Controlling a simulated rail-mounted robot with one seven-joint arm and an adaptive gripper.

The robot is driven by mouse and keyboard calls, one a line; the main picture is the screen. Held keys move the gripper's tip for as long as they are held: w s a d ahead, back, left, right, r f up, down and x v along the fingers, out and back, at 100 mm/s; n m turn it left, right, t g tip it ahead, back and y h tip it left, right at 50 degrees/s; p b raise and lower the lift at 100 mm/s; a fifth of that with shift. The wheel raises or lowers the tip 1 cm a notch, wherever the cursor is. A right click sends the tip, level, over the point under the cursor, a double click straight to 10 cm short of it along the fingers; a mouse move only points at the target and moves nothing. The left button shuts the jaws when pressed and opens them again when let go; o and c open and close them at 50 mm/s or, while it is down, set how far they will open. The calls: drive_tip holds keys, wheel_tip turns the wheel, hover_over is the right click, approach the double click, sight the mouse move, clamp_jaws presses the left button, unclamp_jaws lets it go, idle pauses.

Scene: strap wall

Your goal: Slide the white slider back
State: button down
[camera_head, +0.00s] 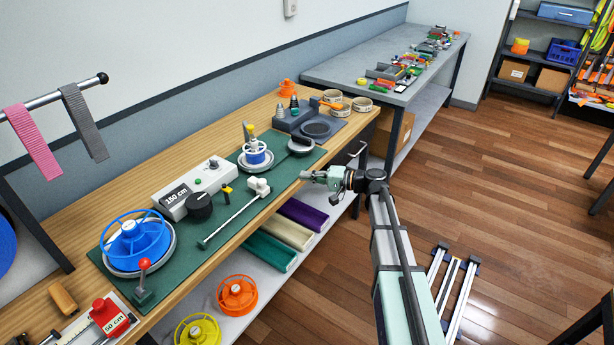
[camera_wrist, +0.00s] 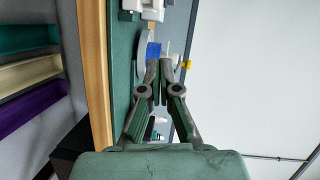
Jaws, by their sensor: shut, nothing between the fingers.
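The white slider (camera_head: 258,186) sits at the far right end of its thin metal rail (camera_head: 232,217) on the green mat. My gripper (camera_head: 306,175) is to the right of the slider, apart from it, just beyond the front edge of the workbench in the head view. Its fingers are together with nothing between them, as the wrist view also shows (camera_wrist: 160,68). White parts (camera_wrist: 148,8) show at the top of the wrist view; I cannot tell for certain whether they are the slider.
A white control box (camera_head: 193,187) with a black knob and a blue reel (camera_head: 137,240) stand behind and left of the rail. A small blue-and-white spool (camera_head: 255,155) is behind the slider. A grey tool block (camera_head: 312,122) is farther right. The floor at right is mostly open.

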sight(263, 188)
drive_tip(key=p+x, duration=0.1)
drive_tip(key=x, duration=0.2)
drive_tip(key=s+p+x, duration=0.1)
drive_tip(key=x, duration=0.2)
drive_tip(key=s+p+x, duration=0.1)
drive_tip(key=x, duration=0.2)
drive_tip(key=shift+a+f+p, duration=0.1)
drive_tip(key=shift+a+p, duration=0.25)
drive_tip(key=shift+a, duration=0.25)
drive_tip(key=shift+s+a+f, duration=0.15)
drive_tip(key=shift+a+f, duration=0.1)
drive_tip(key=shift+a, duration=0.25)
